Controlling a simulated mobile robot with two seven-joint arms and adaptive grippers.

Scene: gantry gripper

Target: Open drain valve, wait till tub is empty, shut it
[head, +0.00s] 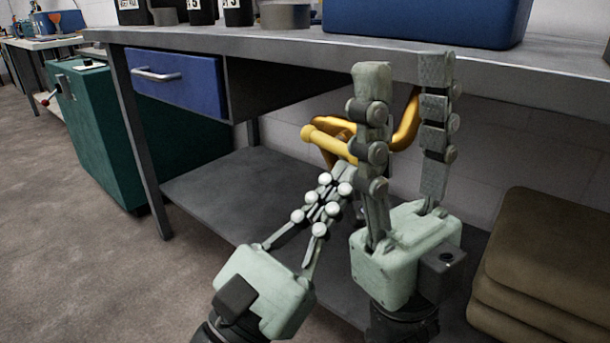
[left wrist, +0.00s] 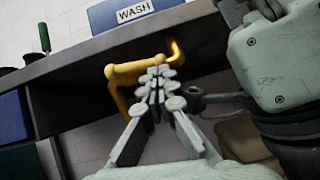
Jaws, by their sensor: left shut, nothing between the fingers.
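A yellow pipe (head: 330,144) hangs under the bench; its bent part (head: 407,125) is partly hidden behind my right gripper. The pipe also shows in the left wrist view (left wrist: 116,88). The blue tub (head: 425,20) stands on the bench above and bears a WASH label in the left wrist view (left wrist: 118,12). My left gripper (head: 338,184) is shut and empty, its fingertips just below and in front of the pipe. My right gripper (head: 405,72) is open, fingers upright and apart before the bench edge. I cannot make out the valve handle or the water level.
The grey bench top (head: 250,45) runs across above, with a blue drawer (head: 178,82) under it at left. A lower shelf (head: 225,190) lies below. A green cabinet (head: 97,135) stands at left, and stacked brown sacks (head: 545,260) lie at right.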

